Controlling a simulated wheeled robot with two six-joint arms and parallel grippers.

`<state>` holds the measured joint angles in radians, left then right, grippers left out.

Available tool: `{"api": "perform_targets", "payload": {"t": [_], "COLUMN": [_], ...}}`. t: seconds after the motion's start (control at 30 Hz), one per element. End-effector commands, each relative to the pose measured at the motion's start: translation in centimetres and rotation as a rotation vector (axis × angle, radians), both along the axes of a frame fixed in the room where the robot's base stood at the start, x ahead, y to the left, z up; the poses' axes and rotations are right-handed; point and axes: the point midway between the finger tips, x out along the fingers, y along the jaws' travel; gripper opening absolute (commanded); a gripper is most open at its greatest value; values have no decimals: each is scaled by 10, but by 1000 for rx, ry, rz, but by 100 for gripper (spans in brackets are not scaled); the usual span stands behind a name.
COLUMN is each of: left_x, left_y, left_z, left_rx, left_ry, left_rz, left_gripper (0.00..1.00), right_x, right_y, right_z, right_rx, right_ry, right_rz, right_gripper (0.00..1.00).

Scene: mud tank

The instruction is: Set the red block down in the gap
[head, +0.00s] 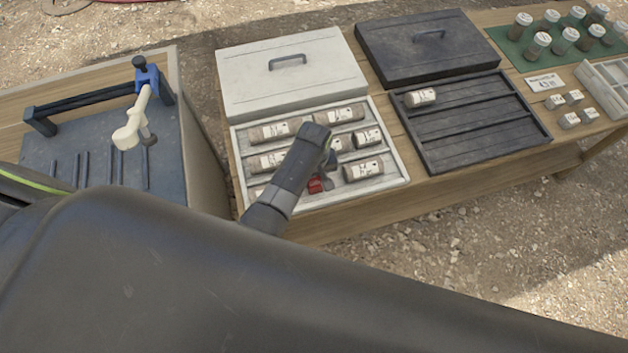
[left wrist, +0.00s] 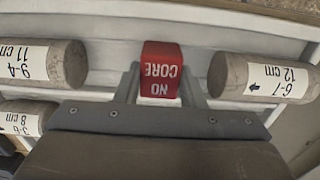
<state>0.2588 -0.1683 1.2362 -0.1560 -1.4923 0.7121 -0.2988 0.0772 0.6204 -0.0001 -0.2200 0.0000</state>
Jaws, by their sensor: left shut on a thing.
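The red block (left wrist: 161,72), lettered NO CORE, is between the two fingers of my left gripper (left wrist: 162,88), which is shut on it. In the left wrist view it is over the gap between a core marked 9-4 (left wrist: 45,64) and a core marked 6-7 (left wrist: 262,77), apart from both. I cannot tell whether it touches the tray floor. In the head view the red block (head: 315,185) shows partly beside my left gripper, near the front of the white core tray (head: 398,183). My right gripper is not in view.
A white lid (head: 290,75) lies behind the white tray. To the right is a dark tray (head: 480,128) with one core (head: 420,97), and a dark lid (head: 430,50) behind it. A blue clamp (head: 148,78) stands on the left bench. Several jars stand at the far right.

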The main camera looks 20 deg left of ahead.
Motion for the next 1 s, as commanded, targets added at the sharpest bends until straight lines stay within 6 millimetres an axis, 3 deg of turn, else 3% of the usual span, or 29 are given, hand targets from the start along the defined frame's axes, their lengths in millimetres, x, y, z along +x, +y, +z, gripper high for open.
{"api": "perform_targets", "payload": {"t": [0.37,0.4,0.53,1.0], "left_x": [0,0,0,0], "left_y": [0,0,0,0], "left_z": [-3,-2,-2,6], "left_rx": [0,0,0,0], "left_ry": [0,0,0,0], "left_rz": [0,0,0,0], "left_gripper": [10,41,57,57], "right_x": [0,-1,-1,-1], "right_y": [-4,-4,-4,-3], "right_z": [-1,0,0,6], "right_rx": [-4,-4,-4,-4], "right_ry": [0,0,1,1], "right_rz": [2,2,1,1], "right_gripper": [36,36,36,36]}}
